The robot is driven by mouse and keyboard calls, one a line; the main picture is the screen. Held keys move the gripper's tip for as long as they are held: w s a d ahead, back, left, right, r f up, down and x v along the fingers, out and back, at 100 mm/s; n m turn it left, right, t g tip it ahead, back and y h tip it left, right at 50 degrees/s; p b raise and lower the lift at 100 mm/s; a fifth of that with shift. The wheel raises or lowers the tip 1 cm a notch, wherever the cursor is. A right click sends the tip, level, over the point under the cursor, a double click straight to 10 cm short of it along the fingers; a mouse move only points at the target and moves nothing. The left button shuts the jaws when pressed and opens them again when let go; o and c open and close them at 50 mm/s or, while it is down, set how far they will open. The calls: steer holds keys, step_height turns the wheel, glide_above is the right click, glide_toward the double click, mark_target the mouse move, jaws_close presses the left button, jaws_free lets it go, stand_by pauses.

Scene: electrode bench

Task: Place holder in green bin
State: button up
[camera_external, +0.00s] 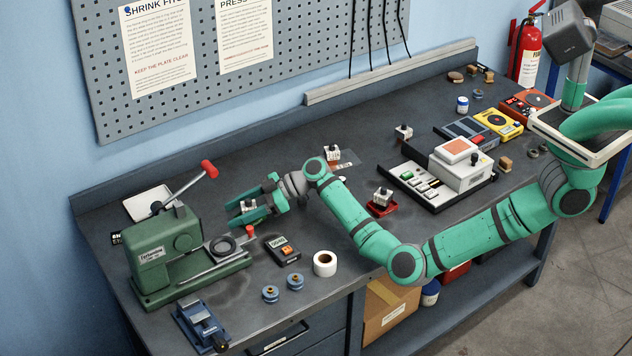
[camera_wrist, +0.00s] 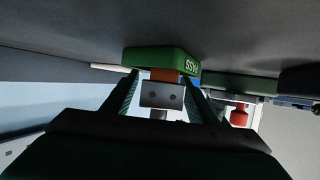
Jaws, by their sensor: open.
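The holder, a small grey metal block with two dark holes, shows between my fingers in the wrist view (camera_wrist: 162,96) and in the external view (camera_external: 250,206). An orange part lies between it and the green bin (camera_wrist: 150,59), which is marked PASS. The holder appears to be at the bin; its exact seating is hard to tell. My gripper (camera_wrist: 160,92) is open, with a finger on each side of the holder and gaps beside it. In the external view my gripper (camera_external: 247,204) is low over the bench and hides most of the bin.
A green press (camera_external: 166,250) with a red-knobbed lever stands close left of my gripper. A similar holder sits on a red bin (camera_external: 382,208); others stand farther back (camera_external: 333,152) (camera_external: 403,131). A black box (camera_external: 283,249) and white tape roll (camera_external: 325,263) lie in front.

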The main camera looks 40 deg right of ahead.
mark_target(255, 204)
steer(key=v, duration=1)
steer(key=shift+s+d, duration=0.1)
steer(key=shift+d, duration=0.1)
steer(key=shift+s+d+r, duration=0.1)
steer(key=shift+s+d, duration=0.1)
steer(key=shift+s+d+r, duration=0.1)
steer(key=shift+d+r, duration=0.1)
steer(key=shift+d, duration=0.2)
